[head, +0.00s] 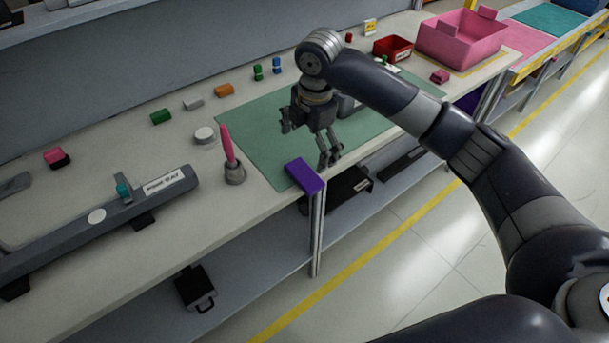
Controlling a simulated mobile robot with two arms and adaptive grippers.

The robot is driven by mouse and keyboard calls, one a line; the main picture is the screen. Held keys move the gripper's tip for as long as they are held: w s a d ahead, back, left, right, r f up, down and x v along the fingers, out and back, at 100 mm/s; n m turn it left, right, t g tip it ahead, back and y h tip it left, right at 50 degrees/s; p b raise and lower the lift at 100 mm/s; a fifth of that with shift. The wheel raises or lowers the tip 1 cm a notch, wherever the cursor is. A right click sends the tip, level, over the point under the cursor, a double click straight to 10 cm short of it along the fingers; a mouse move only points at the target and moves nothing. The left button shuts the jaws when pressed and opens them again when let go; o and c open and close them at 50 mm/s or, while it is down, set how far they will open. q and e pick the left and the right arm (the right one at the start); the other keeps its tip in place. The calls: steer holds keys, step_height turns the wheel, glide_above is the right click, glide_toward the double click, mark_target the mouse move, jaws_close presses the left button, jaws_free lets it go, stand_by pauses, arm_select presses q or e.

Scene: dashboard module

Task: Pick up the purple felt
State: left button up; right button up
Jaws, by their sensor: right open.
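The purple felt (304,176) is a small purple block-like piece at the front edge of the workbench, on the near corner of the green mat (255,130). It appears to stick out slightly over the edge. My right gripper (308,142) is above the mat, just behind the felt, with its fingers spread and nothing between them. A gap shows between the fingers and the felt in the picture, but the exact height is hard to tell. My left gripper is not in view.
A pink tool in a grey holder (234,172) stands left of the felt. A long grey fixture (100,220) lies further left. Small coloured blocks line the back. A red bin (393,47) and a pink crate (462,38) stand at the far right. A shelf lies below.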

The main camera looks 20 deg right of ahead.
glide_above(305, 174)
steer(key=f, duration=0.5)
steer(key=shift+s+d+f+p, duration=0.1)
steer(key=shift+s+d+p, duration=0.05)
steer(key=shift+s+p, duration=0.15)
steer(key=f+p, duration=0.1)
steer(key=f, duration=0.3)
steer(key=shift+w+f, duration=0.15)
steer(key=shift+w, duration=0.05)
steer(key=shift+w+f, duration=0.1)
steer(key=shift+f, duration=0.4)
steer(key=c, duration=0.6)
